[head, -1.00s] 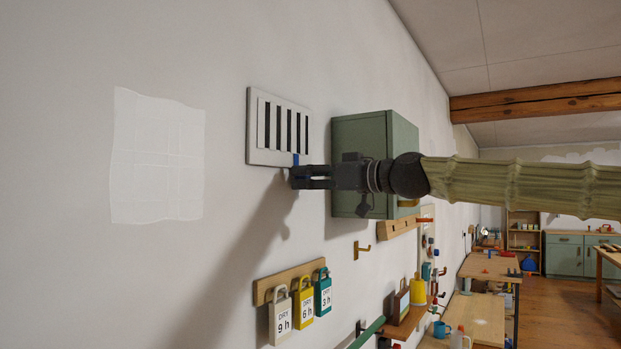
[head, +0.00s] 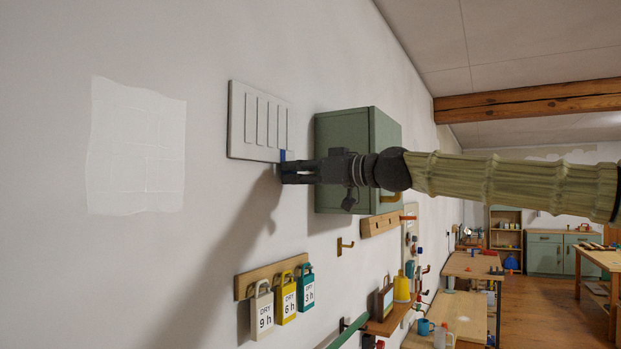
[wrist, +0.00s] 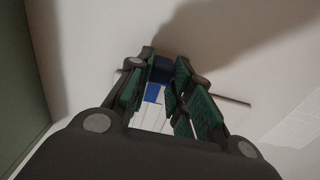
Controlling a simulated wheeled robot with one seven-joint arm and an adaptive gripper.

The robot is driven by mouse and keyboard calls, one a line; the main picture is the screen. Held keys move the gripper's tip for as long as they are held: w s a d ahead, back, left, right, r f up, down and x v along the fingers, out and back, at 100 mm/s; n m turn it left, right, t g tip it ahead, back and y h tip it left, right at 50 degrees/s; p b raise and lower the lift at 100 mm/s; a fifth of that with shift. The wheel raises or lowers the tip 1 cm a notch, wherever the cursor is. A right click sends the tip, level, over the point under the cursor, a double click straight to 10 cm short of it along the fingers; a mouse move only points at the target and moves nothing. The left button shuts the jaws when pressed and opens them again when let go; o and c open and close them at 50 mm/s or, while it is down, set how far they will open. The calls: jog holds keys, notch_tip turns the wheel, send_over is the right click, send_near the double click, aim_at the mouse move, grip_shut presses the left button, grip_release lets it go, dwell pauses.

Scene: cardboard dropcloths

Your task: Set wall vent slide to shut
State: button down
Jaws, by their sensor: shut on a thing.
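The white wall vent (head: 262,122) is on the wall left of the green cabinet. Its slots now look covered by pale panels, with no dark openings showing. A small blue slide tab (head: 283,155) sits at its lower right edge. My gripper (head: 286,172) is at that edge, shut on the blue tab. In the wrist view the blue tab (wrist: 152,93) lies between the fingers of my gripper (wrist: 163,85), with the vent's pale face (wrist: 150,118) behind it. The fingers hide part of the tab.
A green wall cabinet (head: 345,135) stands out from the wall right behind my gripper. Below, a wooden rack (head: 272,276) carries several hanging tags. Hooks and a shelf (head: 390,322) lie farther right.

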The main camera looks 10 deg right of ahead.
jog(key=shift+w+d+r, duration=0.1)
jog(key=shift+d+r, duration=0.1)
jog(key=c, duration=1.3)
grip_release()
jog(key=shift+w, duration=0.1)
jog(key=shift+w+d+f, duration=0.1)
jog(key=shift+f, duration=0.05)
jog(key=shift+s, duration=0.25)
jog(key=v, duration=1.1)
jog(key=shift+s+d, duration=0.15)
jog(key=shift+d, duration=0.25)
jog(key=shift+f, duration=0.15)
